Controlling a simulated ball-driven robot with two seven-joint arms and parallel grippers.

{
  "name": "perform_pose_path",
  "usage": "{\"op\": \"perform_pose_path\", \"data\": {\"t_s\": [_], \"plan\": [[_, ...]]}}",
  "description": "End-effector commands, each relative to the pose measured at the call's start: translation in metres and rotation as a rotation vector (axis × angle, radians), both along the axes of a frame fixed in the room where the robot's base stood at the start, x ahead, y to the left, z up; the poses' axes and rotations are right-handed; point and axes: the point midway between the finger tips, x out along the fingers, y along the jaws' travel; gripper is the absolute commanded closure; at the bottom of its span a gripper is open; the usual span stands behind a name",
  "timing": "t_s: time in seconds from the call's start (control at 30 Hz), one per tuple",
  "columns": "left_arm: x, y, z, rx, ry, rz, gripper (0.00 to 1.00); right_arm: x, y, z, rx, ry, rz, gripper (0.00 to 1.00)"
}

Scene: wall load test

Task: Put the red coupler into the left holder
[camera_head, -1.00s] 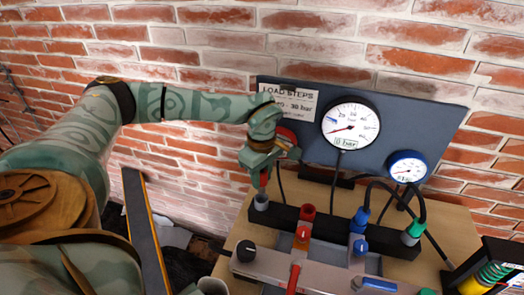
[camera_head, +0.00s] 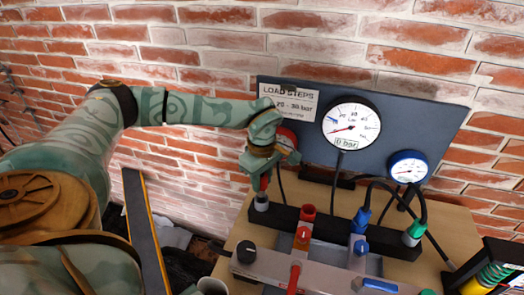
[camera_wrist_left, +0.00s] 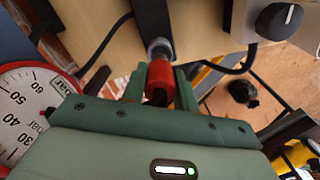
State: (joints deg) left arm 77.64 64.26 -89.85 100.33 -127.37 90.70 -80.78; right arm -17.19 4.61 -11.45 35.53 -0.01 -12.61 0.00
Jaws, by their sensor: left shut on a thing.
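The red coupler (camera_head: 264,184) is upright between the fingers of my left gripper (camera_head: 262,176), which is shut on it. It also shows in the wrist view (camera_wrist_left: 160,82), with green fingers on both sides. The left holder, a grey round cup (camera_head: 261,202) at the left end of a black bar, is directly below the coupler. In the wrist view the grey cup (camera_wrist_left: 159,47) meets the coupler's far end. I cannot tell how deep the coupler sits in it. My right gripper is not in view.
A dark gauge panel (camera_head: 400,107) stands behind. A grey manifold with a black knob (camera_head: 246,251) lies in front.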

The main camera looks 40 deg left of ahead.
Motion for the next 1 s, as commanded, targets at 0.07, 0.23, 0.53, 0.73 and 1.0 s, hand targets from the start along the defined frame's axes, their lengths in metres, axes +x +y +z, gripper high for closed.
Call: {"op": "perform_pose_path", "data": {"t_s": [0.07, 0.23, 0.53, 0.73, 1.0], "plan": [[0.0, 0.0, -0.0034, 0.0, 0.0, 0.0, 0.94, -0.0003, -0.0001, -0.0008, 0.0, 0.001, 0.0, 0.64], [0.0002, 0.0001, -0.006, 0.0, -0.001, 0.0, 0.94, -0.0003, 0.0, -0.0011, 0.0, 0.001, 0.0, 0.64], [0.0002, 0.0001, -0.0056, 0.0, -0.001, 0.0, 0.94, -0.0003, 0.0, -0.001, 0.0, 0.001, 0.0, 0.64], [0.0001, 0.0002, -0.0042, 0.0, -0.001, 0.0, 0.94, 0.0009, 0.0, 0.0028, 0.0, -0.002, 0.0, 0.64], [0.0, 0.0002, -0.0051, 0.0, 0.0, 0.0, 0.94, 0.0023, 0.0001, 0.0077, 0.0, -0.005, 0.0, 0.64]]}}
